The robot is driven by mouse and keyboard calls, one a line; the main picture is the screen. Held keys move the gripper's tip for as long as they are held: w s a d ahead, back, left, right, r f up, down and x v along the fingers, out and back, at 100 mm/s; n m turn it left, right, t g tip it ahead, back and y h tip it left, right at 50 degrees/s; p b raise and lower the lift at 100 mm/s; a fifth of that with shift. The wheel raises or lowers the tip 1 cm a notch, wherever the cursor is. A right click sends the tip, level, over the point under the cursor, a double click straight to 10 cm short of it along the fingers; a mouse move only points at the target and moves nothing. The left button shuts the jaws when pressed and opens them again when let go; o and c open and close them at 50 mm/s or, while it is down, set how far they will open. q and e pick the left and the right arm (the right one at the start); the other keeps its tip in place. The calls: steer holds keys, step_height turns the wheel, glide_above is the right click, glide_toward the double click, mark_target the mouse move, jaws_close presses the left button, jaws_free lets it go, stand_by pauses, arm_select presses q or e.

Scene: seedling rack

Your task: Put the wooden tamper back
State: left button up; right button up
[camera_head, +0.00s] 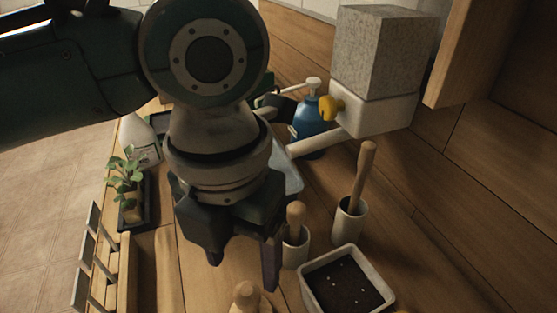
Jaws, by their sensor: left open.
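A pale wooden piece with a round knob (247,295), which looks like the wooden tamper, stands at the bottom edge of the head view; its lower part is cut off. My left gripper (243,270) points down just above and behind it in the picture, open, with nothing seen between its fingers. A short wooden handle (296,214) stands up in a small white cup (294,253), just right of the gripper. A longer wooden handle (362,178) leans in another white cup (347,228). My right gripper is not seen.
A white tray of dark soil with pale specks (344,285) is at the lower right. A blue pump bottle (314,124) and a grey block on a white base (376,116) stand behind. A seedling (128,176) and a slatted wooden rack (112,277) are left.

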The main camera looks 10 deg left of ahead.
arm_select(q)
steer(key=shift+r, duration=0.55)
steer(key=s+d+n+t+h, duration=0.2)
steer(key=s+d+n+h, duration=0.3)
steer(key=n, duration=1.2)
steer(key=s+a+n+t+y, duration=0.1)
steer(key=s+a+n+y, duration=0.3)
steer(key=a+n, duration=1)
steer(key=s+f+n, duration=0.1)
steer(key=s+n, duration=0.2)
steer(key=n, duration=0.2)
steer(key=shift+s+a+t+y, duration=0.2)
steer(key=shift+t+y, duration=0.1)
steer(key=shift+y, duration=0.1)
